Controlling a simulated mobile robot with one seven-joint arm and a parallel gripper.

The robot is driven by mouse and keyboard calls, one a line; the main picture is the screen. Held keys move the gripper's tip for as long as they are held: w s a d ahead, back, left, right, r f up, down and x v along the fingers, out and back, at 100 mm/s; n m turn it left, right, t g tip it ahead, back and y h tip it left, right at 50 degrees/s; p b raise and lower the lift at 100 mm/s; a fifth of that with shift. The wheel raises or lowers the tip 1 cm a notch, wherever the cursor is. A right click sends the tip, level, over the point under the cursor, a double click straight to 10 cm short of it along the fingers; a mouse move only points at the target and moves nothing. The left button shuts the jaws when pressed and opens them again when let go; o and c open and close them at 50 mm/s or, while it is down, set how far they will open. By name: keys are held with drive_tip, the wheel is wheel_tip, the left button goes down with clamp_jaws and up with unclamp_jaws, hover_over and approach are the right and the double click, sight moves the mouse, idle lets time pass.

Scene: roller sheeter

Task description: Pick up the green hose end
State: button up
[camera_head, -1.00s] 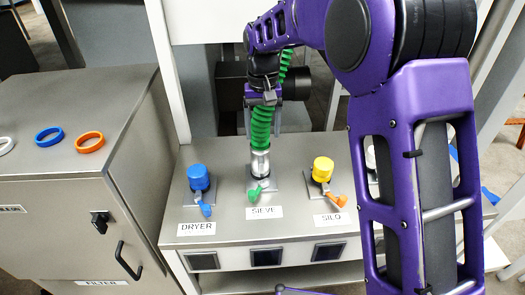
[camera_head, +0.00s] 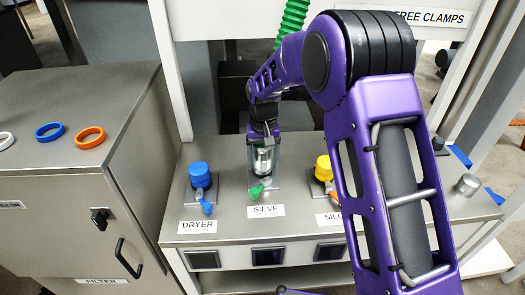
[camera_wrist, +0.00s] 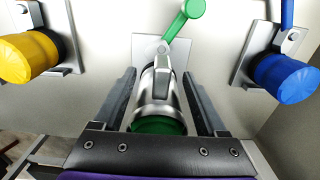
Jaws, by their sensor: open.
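The green hose (camera_head: 292,20) shows in the head view behind my arm, its lower part hidden. Its silver metal end (camera_head: 263,160) stands upright on the plate labelled SIEVE, with a green lever (camera_head: 257,190) in front. In the wrist view the silver end (camera_wrist: 158,95) sits between the two fingers, with green (camera_wrist: 158,127) at its near end and the green lever (camera_wrist: 184,14) beyond. My gripper (camera_wrist: 160,82) is open, one finger on each side of the metal end, with small gaps visible. In the head view my gripper (camera_head: 264,148) is down at the metal end.
A blue-capped port (camera_head: 199,176) marked DRYER is left and a yellow-capped port (camera_head: 323,168) marked SILO is right, partly behind my arm. Blue (camera_head: 50,131), orange (camera_head: 90,137) and white rings lie on the filter cabinet (camera_head: 60,185). White frame posts stand on both sides.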

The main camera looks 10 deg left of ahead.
drive_tip(key=c, duration=1.1)
clamp_jaws()
drive_tip(key=shift+w+r, duration=0.15)
